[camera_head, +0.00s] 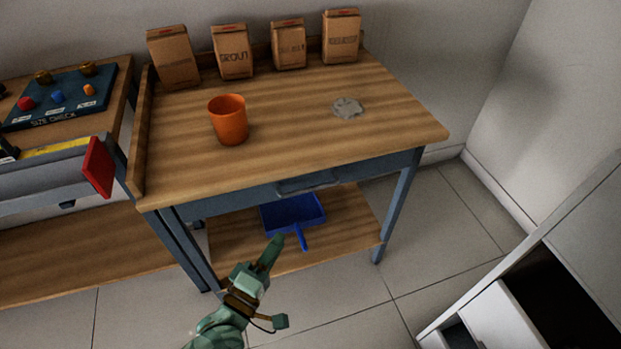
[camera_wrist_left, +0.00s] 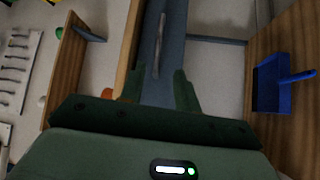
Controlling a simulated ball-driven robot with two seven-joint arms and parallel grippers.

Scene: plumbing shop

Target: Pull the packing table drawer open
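The packing table has a wooden top (camera_head: 290,110) and a blue-grey frame. Its blue-grey drawer front (camera_head: 240,200) sits under the top's front edge and looks shut. The drawer's handle (camera_head: 308,182) is a grey bar, also visible in the left wrist view (camera_wrist_left: 159,45). My left gripper (camera_head: 273,245) is in front of and below the drawer, apart from the handle. In the left wrist view its two fingers (camera_wrist_left: 157,85) are spread with nothing between them, and the handle lies beyond their tips. My right gripper is not in view.
A blue dustpan (camera_head: 292,213) lies on the lower shelf. A bench with a red-ended drawer (camera_head: 98,167) adjoins at left. A white cabinet (camera_head: 500,320) stands lower right.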

